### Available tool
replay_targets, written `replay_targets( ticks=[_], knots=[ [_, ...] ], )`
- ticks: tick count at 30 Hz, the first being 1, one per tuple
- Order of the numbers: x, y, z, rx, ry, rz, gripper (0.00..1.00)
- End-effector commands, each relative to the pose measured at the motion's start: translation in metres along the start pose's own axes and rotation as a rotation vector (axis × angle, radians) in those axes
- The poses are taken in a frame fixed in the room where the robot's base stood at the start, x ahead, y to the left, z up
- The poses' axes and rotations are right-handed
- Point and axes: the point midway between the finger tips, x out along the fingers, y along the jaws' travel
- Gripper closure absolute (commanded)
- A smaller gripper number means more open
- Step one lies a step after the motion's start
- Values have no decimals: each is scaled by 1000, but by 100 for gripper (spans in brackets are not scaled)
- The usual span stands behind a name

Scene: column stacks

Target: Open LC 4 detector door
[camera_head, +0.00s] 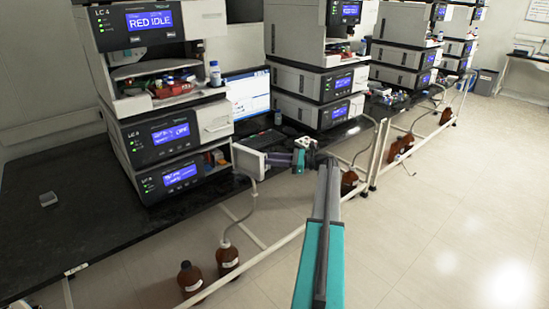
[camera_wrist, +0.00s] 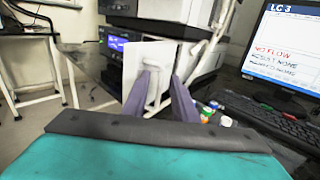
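The LC 4 stack stands at the left in the head view, with LC 4 labels on its modules. At the right side of its lower modules, a white door panel (camera_head: 248,160) stands swung out from the front, with small items visible behind it. In the wrist view the same white door (camera_wrist: 133,72) faces me, with a pale handle (camera_wrist: 153,88) on it. My gripper (camera_head: 270,159) is at this panel. In the wrist view its two purple-grey fingers (camera_wrist: 160,82) stand on either side of the handle and appear closed on it. The fingertip contact is partly hidden.
A monitor (camera_wrist: 285,50) labelled LC 3 and a keyboard (camera_wrist: 270,118) are close on the right in the wrist view. Brown bottles (camera_head: 190,277) stand on the floor below the bench. The dark bench (camera_head: 60,235) is mostly clear at left.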

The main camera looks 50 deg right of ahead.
Motion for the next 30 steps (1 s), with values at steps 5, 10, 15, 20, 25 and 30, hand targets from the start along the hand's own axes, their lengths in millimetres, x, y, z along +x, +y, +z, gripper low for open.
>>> replay_targets(
  ticks=[5,10,15,20,25,30],
  knots=[
    [1,0,0,-1,0,1,74],
    [-4,0,0,-1,0,1,74],
    [-21,0,-1,-1,0,0,74],
    [-45,0,-1,-1,0,0,74],
    [-73,0,-1,-1,1,0,74],
    [-100,0,-1,-1,1,0,74]
  ],
)
